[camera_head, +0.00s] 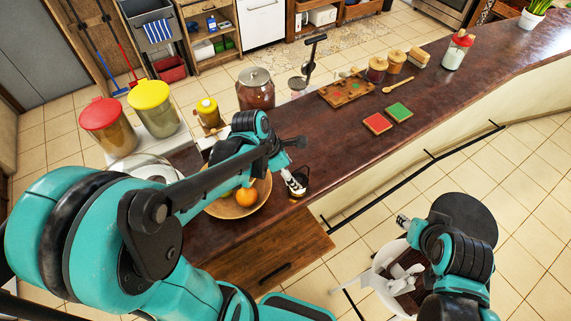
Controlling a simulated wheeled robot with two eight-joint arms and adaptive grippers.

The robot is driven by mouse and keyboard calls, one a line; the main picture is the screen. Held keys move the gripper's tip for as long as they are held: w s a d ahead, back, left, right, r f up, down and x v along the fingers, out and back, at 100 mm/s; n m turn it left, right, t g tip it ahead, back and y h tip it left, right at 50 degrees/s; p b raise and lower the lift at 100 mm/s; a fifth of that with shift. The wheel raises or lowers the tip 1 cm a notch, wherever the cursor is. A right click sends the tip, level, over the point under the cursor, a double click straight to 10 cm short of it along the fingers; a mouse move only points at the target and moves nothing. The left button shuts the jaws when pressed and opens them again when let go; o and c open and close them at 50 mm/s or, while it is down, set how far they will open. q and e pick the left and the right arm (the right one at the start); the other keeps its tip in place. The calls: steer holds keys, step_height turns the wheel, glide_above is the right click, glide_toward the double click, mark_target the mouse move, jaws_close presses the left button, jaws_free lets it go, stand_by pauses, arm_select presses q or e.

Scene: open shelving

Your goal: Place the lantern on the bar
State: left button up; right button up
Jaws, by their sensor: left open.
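A small dark lantern (303,173) is at the front edge of the brown wooden bar (330,150), right beside the fruit bowl. It looks upright and appears to stand on the bar top. My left gripper (293,184) is open at the lantern's left side, very close to it; whether the fingers touch it cannot be told. Part of the lantern is hidden by the gripper. My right gripper (403,221) is low at the right, over the floor side of the bar and away from the lantern; its fingers are too small to read.
A wooden bowl (225,208) with an orange (246,196) stands left of the lantern. Behind are a glass jar (256,90), red-lidded (108,125) and yellow-lidded (154,108) canisters. Red (377,123) and green (399,112) tiles lie further right. The bar between lantern and tiles is clear.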

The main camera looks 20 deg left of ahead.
arm_select(q)
steer(key=s+a+r+m+t+y, duration=0.1)
steer(key=s+r+m, duration=0.3)
steer(key=m, duration=0.8)
steer(key=s+a+r+m+t+y, duration=0.1)
steer(key=s+r+m+t+y, duration=0.1)
steer(key=m, duration=1.1)
step_height(320, 180, up, 2)
steer(key=s+t, duration=0.1)
steer(key=s, duration=0.1)
steer(key=shift+s+a+r+y, duration=0.2)
steer(key=shift+s+a+y, duration=0.05)
steer(key=shift+s+y, duration=0.05)
